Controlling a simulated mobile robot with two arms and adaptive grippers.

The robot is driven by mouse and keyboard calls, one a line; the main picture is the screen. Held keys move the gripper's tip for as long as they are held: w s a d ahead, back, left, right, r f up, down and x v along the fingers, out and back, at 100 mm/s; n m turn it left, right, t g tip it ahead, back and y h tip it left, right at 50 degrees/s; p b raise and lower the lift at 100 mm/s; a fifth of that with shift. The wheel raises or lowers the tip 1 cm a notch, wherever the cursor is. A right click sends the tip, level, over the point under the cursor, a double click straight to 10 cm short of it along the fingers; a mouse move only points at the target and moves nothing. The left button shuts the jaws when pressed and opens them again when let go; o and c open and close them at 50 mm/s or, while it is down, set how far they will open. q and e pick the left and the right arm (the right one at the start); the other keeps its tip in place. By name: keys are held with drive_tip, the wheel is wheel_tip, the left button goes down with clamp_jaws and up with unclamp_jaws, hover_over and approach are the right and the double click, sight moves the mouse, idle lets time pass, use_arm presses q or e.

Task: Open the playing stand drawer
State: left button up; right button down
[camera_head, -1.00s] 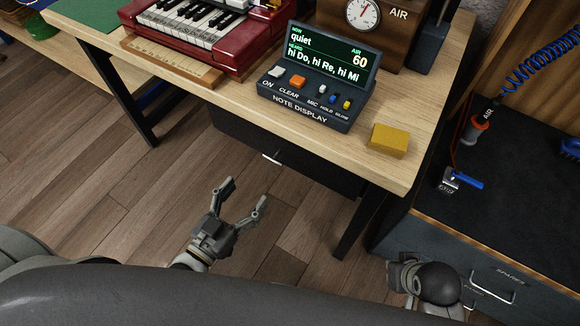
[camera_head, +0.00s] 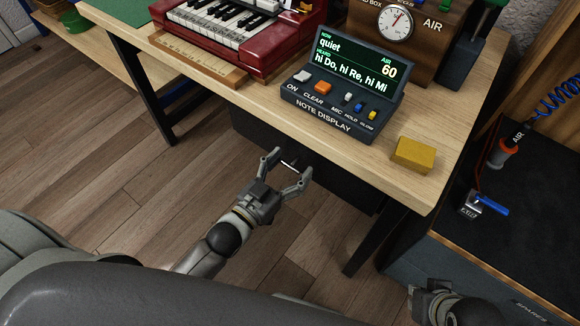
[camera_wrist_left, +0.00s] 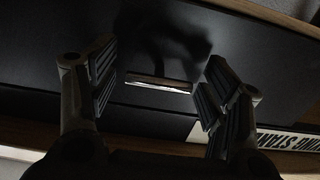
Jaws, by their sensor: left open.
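The dark playing stand drawer (camera_head: 330,183) hangs under the wooden table's front edge. Its front fills much of the left wrist view (camera_wrist_left: 60,70), with a thin silver handle (camera_wrist_left: 158,84) across the middle. Part of a label reading "ING STAN" (camera_wrist_left: 290,139) shows at lower right there. My left gripper (camera_head: 289,168) is open, its fingers pointing at the drawer front. In the left wrist view the handle lies between the two fingers, with a gap to each. Whether the fingers reach past the handle cannot be told. My right gripper (camera_head: 432,300) is partly seen low at right; its fingers are unclear.
On the wooden table (camera_head: 400,190) stand a note display box (camera_head: 330,115), a red keyboard (camera_head: 250,55) and a yellow block (camera_head: 413,154). A black table leg (camera_head: 365,245) is right of the drawer. A dark cabinet (camera_head: 500,235) stands at right. The floor before the drawer is clear.

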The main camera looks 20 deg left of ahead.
use_arm(q)
drive_tip(key=shift+w, duration=0.1)
drive_tip(key=shift+c, duration=0.4)
drive_tip(key=c, duration=1.4)
